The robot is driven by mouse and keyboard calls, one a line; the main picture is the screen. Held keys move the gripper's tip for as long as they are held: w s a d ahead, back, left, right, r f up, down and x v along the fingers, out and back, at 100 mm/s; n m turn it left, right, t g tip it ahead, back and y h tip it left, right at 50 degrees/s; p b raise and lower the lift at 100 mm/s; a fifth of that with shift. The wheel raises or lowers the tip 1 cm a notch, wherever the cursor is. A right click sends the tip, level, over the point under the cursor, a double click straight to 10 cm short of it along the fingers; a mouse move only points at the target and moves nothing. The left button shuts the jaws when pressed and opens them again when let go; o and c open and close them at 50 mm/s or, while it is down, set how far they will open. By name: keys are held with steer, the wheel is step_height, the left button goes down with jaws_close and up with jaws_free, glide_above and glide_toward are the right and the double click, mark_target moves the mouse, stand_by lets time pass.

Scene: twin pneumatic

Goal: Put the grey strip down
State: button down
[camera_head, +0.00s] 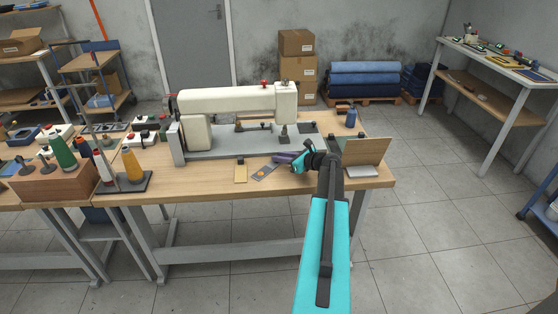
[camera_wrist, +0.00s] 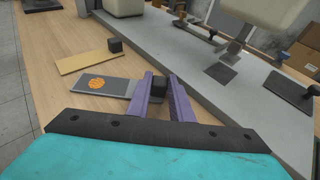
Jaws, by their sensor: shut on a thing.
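The grey strip (camera_head: 264,172) with an orange round mark is at the front of the sewing table, just left of my gripper (camera_head: 285,158). In the wrist view the strip (camera_wrist: 105,86) reaches out to the left from between the purple fingers. My gripper (camera_wrist: 160,80) is shut on a black block at the strip's right end. The strip looks roughly level and very close to the wooden tabletop (camera_wrist: 60,110); I cannot tell whether it touches. The fingers hide part of its right end.
A yellowish strip (camera_wrist: 90,62) with a black block at one end lies beside the grey strip. The sewing machine (camera_head: 225,105) on its grey bed (camera_wrist: 225,115) stands just behind. A wooden panel (camera_head: 365,150) is at the right. Thread spools (camera_head: 131,166) stand at the left. Bare tabletop lies in front.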

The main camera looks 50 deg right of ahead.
steer(key=shift+r, duration=0.1)
steer(key=shift+r, duration=0.95)
steer(key=shift+s+a+r+b, duration=0.3)
steer(key=shift+s+r+b, duration=0.15)
steer(key=shift+r, duration=0.2)
steer(key=s+a+b, duration=0.1)
steer(key=s+a, duration=0.2)
steer(key=s, duration=0.3)
steer(key=s+a+r+b, duration=0.1)
steer(key=s+a, duration=0.2)
steer(key=s, duration=0.4)
steer(key=shift+s+a+r, duration=0.2)
steer(key=shift+s+r, duration=0.05)
steer(key=shift+w, duration=0.1)
